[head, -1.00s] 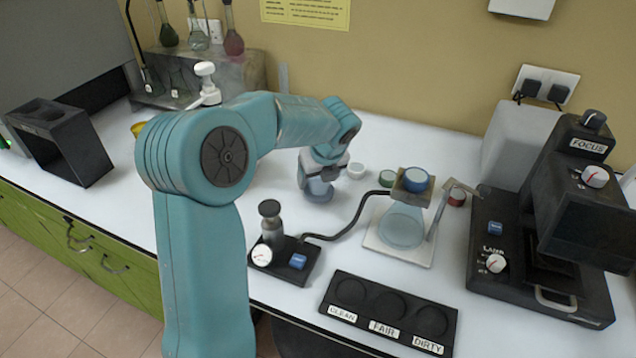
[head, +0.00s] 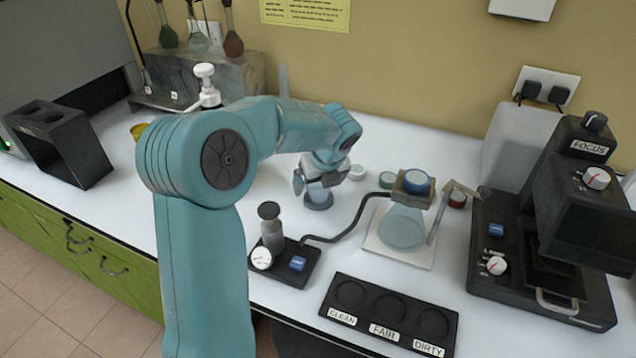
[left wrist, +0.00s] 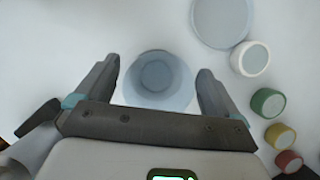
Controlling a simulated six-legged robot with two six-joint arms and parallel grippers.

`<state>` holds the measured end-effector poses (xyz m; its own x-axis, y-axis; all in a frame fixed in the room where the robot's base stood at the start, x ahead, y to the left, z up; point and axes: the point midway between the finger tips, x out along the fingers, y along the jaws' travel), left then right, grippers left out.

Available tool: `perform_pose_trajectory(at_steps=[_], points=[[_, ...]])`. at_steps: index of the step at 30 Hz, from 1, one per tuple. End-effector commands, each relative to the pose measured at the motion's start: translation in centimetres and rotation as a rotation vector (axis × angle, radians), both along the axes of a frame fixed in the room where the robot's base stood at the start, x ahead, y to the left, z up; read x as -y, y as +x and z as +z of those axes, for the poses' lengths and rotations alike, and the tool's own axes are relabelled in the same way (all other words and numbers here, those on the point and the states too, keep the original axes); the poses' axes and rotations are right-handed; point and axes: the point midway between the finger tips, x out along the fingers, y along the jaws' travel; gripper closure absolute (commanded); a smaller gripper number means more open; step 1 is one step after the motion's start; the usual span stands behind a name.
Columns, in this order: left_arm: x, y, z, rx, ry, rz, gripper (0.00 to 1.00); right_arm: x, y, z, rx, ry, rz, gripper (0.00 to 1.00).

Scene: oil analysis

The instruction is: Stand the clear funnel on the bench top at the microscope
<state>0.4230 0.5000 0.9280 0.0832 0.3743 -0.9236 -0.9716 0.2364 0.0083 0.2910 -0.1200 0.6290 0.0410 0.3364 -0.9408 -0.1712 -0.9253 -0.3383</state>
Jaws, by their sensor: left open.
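The clear bluish funnel (head: 318,202) stands on the white bench top (head: 420,145), left of the flask and well left of the black microscope (head: 560,220). Its upper part is partly hidden by my gripper in the head view. In the left wrist view the funnel (left wrist: 158,88) shows as a wide pale ring around a smaller circle, between my fingers. My left gripper (head: 318,185) is open, with one finger on each side of the funnel and visible gaps in the left wrist view (left wrist: 158,84). My right gripper is not in view.
A flask (head: 403,226) with a blue top stands on a white plate. A pump unit (head: 296,270) with a hose and a black three-well tray (head: 390,310) lie in front.

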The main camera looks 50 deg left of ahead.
Motion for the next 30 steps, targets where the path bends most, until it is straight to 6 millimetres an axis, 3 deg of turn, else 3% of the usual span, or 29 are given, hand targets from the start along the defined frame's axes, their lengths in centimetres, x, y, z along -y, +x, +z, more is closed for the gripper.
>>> perform_pose_trajectory(at_steps=[6, 13, 18, 30], points=[[1.9, -0.3, 4.9, 0.007, 0.001, -0.002, 0.04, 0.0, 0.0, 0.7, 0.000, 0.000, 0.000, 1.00], [3.6, -0.8, 9.0, 0.004, 0.001, -0.002, 0.04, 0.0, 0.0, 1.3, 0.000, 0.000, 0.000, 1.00], [4.1, -0.9, 10.2, 0.003, 0.000, 0.000, 0.04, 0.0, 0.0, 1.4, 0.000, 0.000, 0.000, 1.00], [4.1, -0.9, 10.2, 0.002, 0.001, 0.001, 0.04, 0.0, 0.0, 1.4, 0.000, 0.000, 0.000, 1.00]])
